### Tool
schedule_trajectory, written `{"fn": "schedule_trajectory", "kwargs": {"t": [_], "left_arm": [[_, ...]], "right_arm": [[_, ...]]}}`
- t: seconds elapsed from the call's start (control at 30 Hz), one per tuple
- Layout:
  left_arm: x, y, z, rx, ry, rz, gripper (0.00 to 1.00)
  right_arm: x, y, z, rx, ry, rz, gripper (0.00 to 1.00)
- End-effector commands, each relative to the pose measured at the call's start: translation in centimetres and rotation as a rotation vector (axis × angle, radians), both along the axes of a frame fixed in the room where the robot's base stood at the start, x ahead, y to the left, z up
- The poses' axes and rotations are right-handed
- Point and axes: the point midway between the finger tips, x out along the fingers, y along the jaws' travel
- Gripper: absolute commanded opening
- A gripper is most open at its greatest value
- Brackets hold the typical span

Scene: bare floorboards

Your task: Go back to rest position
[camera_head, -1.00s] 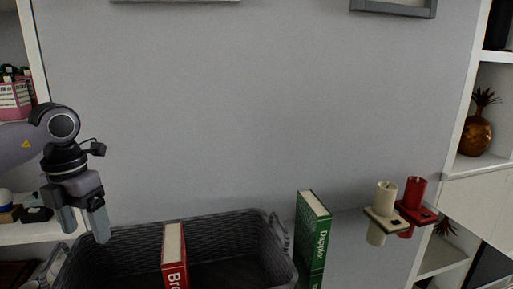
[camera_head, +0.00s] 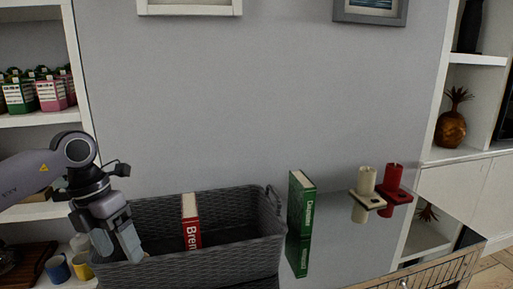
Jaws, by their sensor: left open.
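My left gripper (camera_head: 118,247) comes in from the left and points down over the left end of a grey woven basket (camera_head: 205,262). Its two fingers are apart, with nothing seen between them. A red book (camera_head: 191,222) stands upright inside the basket, to the right of the gripper and apart from it. A green book (camera_head: 301,222) stands upright just right of the basket, on a glossy surface that mirrors it. My right gripper is not in view.
A cream candle (camera_head: 367,182) and a red candle (camera_head: 392,178) stand in holders right of the green book. Shelves with pink and green boxes (camera_head: 50,95) stand at the left. White shelving with an amber pineapple ornament (camera_head: 450,128) is at the right.

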Motion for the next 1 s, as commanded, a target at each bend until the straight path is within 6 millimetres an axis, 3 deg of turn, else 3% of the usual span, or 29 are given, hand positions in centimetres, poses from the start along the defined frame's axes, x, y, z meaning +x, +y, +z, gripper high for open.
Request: {"fn": "schedule_trajectory", "kwargs": {"t": [0.1, 0.23, 0.4, 0.5, 0.6, 0.73, 0.87, 1.0], "left_arm": [[-1.2, -5.3, -2.9, -0.186, 0.039, -0.065, 0.78], [-3.1, -11.3, -4.8, -0.432, 0.087, -0.101, 0.78], [-5.8, -18.3, -5.4, -0.783, 0.166, -0.070, 0.78], [-7.0, -21.3, -5.0, -0.985, 0.215, -0.006, 0.78], [-7.7, -23.3, -4.2, -1.177, 0.265, 0.093, 0.78], [-7.8, -24.6, -3.4, -1.405, 0.330, 0.271, 0.78], [-7.0, -24.4, -3.3, -1.598, 0.393, 0.502, 0.78], [-5.8, -22.8, -4.6, -1.756, 0.456, 0.804, 0.78]], "right_arm": [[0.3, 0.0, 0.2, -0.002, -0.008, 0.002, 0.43], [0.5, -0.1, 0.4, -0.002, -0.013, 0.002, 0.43], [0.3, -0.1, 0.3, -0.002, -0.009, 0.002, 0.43], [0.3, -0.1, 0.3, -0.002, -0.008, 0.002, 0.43], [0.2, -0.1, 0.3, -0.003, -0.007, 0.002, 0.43], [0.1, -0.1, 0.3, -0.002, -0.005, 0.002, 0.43], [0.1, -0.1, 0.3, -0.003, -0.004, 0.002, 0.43], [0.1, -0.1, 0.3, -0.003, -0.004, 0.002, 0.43]]}}
